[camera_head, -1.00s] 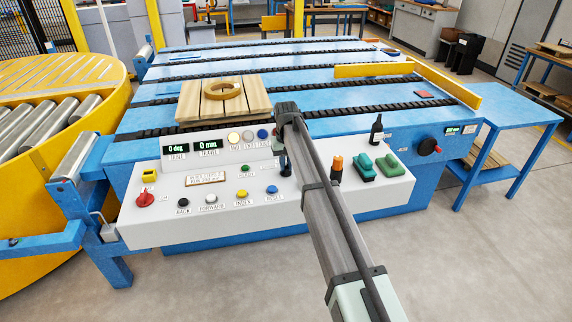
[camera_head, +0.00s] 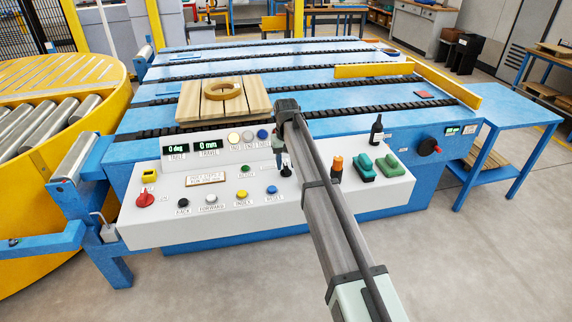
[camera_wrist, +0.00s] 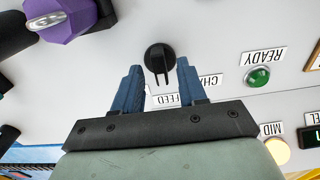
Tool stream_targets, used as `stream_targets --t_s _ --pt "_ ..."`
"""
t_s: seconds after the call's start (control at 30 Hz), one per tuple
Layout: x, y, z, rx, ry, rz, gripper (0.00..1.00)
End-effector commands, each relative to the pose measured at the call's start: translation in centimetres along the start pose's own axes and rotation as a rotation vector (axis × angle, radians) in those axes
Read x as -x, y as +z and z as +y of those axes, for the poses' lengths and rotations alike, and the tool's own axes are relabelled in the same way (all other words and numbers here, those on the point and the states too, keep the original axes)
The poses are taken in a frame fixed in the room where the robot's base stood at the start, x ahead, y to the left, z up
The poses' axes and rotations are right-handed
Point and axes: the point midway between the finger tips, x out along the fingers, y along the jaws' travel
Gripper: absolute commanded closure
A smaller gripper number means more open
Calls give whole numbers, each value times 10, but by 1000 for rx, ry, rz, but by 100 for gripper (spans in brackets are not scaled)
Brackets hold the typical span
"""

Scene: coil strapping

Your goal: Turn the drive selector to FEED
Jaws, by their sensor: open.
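The drive selector is a black round knob with a raised bar (camera_wrist: 159,58), on the white sloped panel. In the wrist view its bar runs roughly up and down the picture. A FEED label (camera_wrist: 188,98) and a partly hidden label starting "CHA" (camera_wrist: 210,80) are near it, upside down. I cannot tell which label the bar points at. My gripper (camera_wrist: 158,82) is open, its two blue fingers apart on either side of the knob's lower part, nothing held. In the head view my gripper (camera_head: 279,148) is over the panel, just above the dark knob (camera_head: 286,170).
A green READY button (camera_wrist: 258,78) is right of the knob in the wrist view. A purple-and-silver part (camera_wrist: 68,18) is at its upper left. In the head view an orange part (camera_head: 336,166) and green parts (camera_head: 366,168) stand right of the knob, a black bottle-shaped item (camera_head: 376,130) behind.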

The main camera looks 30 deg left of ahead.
Motion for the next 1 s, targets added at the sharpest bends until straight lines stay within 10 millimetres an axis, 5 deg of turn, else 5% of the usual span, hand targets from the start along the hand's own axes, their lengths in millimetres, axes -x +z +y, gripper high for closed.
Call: stream_targets --t_s 0.6,1.0 --pt "110 -1 0 0 0 2 58" --pt "128 0 0 0 0 1 58"
